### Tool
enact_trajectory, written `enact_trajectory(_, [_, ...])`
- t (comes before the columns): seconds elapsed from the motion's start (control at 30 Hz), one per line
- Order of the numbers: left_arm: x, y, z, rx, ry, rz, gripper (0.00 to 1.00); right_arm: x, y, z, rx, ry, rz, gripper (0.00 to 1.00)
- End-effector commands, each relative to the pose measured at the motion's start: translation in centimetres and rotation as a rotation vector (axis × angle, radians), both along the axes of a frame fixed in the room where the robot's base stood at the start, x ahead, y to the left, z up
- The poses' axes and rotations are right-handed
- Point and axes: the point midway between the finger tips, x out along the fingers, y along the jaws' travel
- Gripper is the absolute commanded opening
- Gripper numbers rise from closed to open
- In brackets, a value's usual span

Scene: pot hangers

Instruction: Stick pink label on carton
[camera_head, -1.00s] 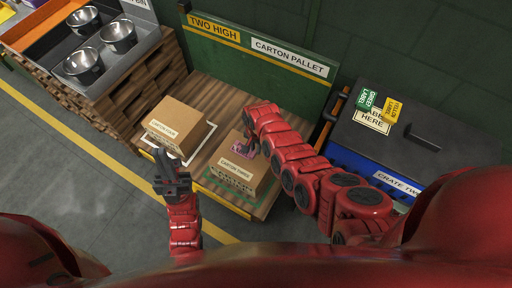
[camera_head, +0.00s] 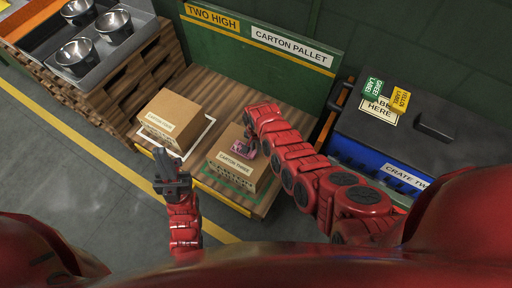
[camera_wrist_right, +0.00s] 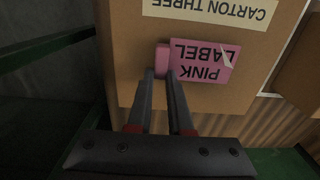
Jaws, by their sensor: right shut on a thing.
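The pink label (camera_wrist_right: 205,63) lies flat against the top of carton three in the right wrist view, one corner slightly curled. It also shows in the head view (camera_head: 243,149). My right gripper (camera_wrist_right: 166,73) is shut on a pink tab at the label's edge. Carton three (camera_head: 231,174) sits on the pallet (camera_head: 215,88) inside a green outline; it fills much of the right wrist view (camera_wrist_right: 130,45). Another carton (camera_head: 172,116) stands to its left on a white outline. My left gripper (camera_head: 171,178) hangs empty in front of the cartons; its jaw state is unclear.
A dark crate lid (camera_head: 445,150) at the right carries a green label (camera_head: 373,88) and a yellow label (camera_head: 400,99). A green board (camera_head: 270,50) stands behind the pallet.

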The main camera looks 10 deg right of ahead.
Motion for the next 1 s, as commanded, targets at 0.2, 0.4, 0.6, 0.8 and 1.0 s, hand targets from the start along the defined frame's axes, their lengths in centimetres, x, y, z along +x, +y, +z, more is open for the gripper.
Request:
enact_trajectory(0.2, [0.00,0.00,-0.24,0.000,0.000,0.000,0.00,-0.01,-0.01,-0.24,0.000,0.000,0.000,0.00])
enact_trajectory(0.4, [0.00,0.00,-0.72,0.000,0.000,0.000,0.00,-0.01,-0.02,-0.70,0.000,0.000,0.000,0.00])
enact_trajectory(0.6, [-0.01,0.00,-0.99,0.000,0.000,0.000,0.00,0.00,-0.04,-0.95,0.000,0.000,0.000,0.00])
enact_trajectory(0.8, [0.00,0.00,-0.94,0.000,0.000,0.000,0.00,0.00,-0.02,-0.90,0.000,0.000,0.000,0.00])
enact_trajectory(1.0, [0.00,0.00,-0.94,0.000,0.000,0.000,0.00,-0.01,-0.02,-0.90,0.000,0.000,0.000,0.53])
